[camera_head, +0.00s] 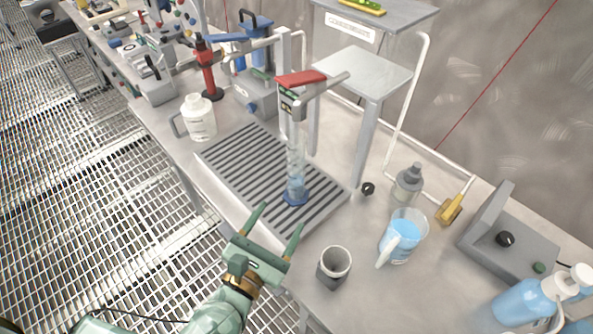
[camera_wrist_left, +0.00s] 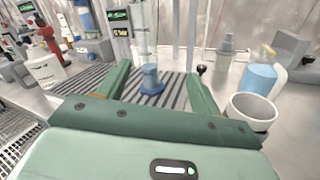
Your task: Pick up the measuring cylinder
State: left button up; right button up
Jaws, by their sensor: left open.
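The measuring cylinder (camera_head: 296,165) is tall and clear with a blue base. It stands upright on a grey slotted drain tray (camera_head: 225,163), below a tap-like dispenser with a red top (camera_head: 301,79). In the left wrist view the cylinder (camera_wrist_left: 151,80) stands beyond and between the fingers, and its top is cut off. My left gripper (camera_head: 282,217) is green, open and empty, just in front of the cylinder at the tray's near edge. Its fingers also show in the left wrist view (camera_wrist_left: 160,90). They appear apart from the cylinder. My right gripper is not in view.
A grey cup (camera_head: 334,266) stands right of my left gripper. A jug of blue liquid (camera_head: 402,237), a small bottle (camera_head: 408,184) and a grey control box (camera_head: 508,238) are further right. A white jug (camera_head: 199,118) stands left of the tray. A metal stand rises behind.

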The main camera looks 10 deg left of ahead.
aim_at(291, 178)
pick_arm(q)
jog(key=w+n, duration=0.1)
jog(key=w, duration=0.2)
jog(key=w+n+y, duration=0.1)
jog(key=w+n, duration=0.1)
jog(key=w, duration=0.2)
jog(key=w+f+n+y+p, duration=0.1)
jog(key=w, duration=0.2)
jog(key=shift+w+a+f+n, duration=0.1)
jog(key=shift+w+a+n, duration=0.1)
jog(key=shift+w+n, duration=0.2)
jog(key=w, duration=0.4)
jog(key=w+d, duration=0.1)
jog(key=shift+w+r, duration=0.2)
jog(key=shift+w, duration=0.2)
jog(key=c, duration=1.2)
jog(key=shift+r, duration=0.15)
